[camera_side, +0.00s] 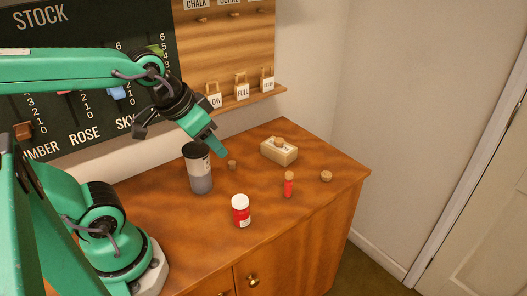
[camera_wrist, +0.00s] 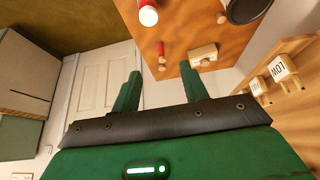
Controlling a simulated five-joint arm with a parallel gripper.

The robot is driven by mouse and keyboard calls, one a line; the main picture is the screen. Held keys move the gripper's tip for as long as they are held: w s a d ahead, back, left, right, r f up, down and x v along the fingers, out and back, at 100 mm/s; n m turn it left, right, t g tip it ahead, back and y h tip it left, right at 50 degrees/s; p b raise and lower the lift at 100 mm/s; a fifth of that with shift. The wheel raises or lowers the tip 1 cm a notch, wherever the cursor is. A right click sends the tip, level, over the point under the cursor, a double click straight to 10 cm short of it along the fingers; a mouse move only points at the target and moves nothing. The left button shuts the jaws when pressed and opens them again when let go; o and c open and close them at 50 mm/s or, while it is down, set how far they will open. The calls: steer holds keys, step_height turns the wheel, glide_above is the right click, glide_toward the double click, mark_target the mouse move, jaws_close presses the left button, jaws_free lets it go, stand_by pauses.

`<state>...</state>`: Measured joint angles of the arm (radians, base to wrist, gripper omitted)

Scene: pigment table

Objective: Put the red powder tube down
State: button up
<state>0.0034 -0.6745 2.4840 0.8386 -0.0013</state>
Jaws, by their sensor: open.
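The red powder tube (camera_side: 288,189), small with a cork in its top, stands upright on the wooden cabinet top (camera_side: 330,190), right of the red jar. It also shows in the wrist view (camera_wrist: 161,48), beyond my fingers. My gripper (camera_side: 220,150) is open and empty. In the side view it hangs above the cabinet, near the dark-topped jar and apart from the tube. In the wrist view its two fingers (camera_wrist: 160,72) are spread with nothing held between them.
A red jar with a white lid (camera_side: 241,212) stands front left of the tube. A dark-topped grey jar (camera_side: 200,175) stands further left. A pale wooden block (camera_side: 278,152) sits behind. Loose corks (camera_side: 326,176) lie around. A stock board (camera_side: 80,110) and shelf (camera_side: 250,98) are behind.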

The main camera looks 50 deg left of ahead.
steer(key=shift+s+r, duration=0.2)
steer(key=shift+s, duration=0.75)
stand_by(0.6)
